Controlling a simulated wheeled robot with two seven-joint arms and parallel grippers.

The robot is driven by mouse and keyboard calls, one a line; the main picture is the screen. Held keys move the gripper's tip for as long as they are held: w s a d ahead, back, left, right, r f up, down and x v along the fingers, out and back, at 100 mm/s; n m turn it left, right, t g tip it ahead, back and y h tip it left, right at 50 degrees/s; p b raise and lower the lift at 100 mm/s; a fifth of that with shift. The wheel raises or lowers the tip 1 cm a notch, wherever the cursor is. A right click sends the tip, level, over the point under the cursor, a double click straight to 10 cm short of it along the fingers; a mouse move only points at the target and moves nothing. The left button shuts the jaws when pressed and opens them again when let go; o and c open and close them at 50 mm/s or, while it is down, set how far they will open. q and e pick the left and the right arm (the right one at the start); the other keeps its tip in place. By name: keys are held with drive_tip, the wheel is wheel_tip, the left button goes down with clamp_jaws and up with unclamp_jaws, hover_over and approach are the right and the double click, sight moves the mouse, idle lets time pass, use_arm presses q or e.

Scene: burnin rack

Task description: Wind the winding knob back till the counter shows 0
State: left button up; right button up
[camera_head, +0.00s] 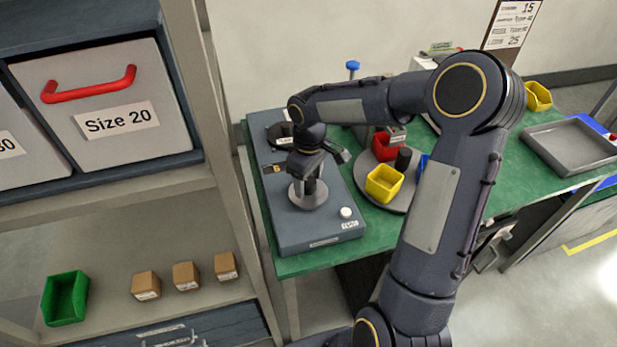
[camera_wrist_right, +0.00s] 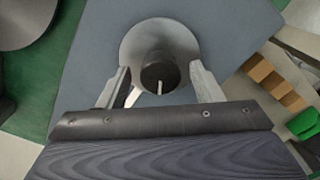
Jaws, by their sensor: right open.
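The winding knob (camera_wrist_right: 157,72) is a dark round cap with a white pointer line, on a round grey plate (camera_wrist_right: 160,35). In the right wrist view its line points toward the bottom. The plate also shows in the head view (camera_head: 308,199), on a grey-blue box (camera_head: 300,235). My right gripper (camera_wrist_right: 162,76) is open, with one finger on each side of the knob, apparently apart from it. In the head view my right gripper (camera_head: 310,188) points down and mostly hides the knob. A small counter (camera_head: 273,168) with an orange digit sits left of it; I cannot read the digit surely.
A white button (camera_head: 346,212) is at the box's front right corner. A round grey turntable with a yellow bin (camera_head: 384,184) and a red bin (camera_head: 386,147) stands right of the box. A shelf rack (camera_head: 215,150) is close on the left. A grey tray (camera_head: 570,147) lies farther right.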

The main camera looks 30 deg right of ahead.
drive_tip(key=c, duration=1)
drive_tip(key=m+b, duration=0.1)
drive_tip(key=m, duration=0.2)
drive_tip(key=shift+f+b, duration=0.1)
drive_tip(key=shift+b, duration=0.25)
drive_tip(key=shift+m+b, duration=0.7)
drive_tip(key=shift+m, duration=1.6)
drive_tip(key=o, duration=1)
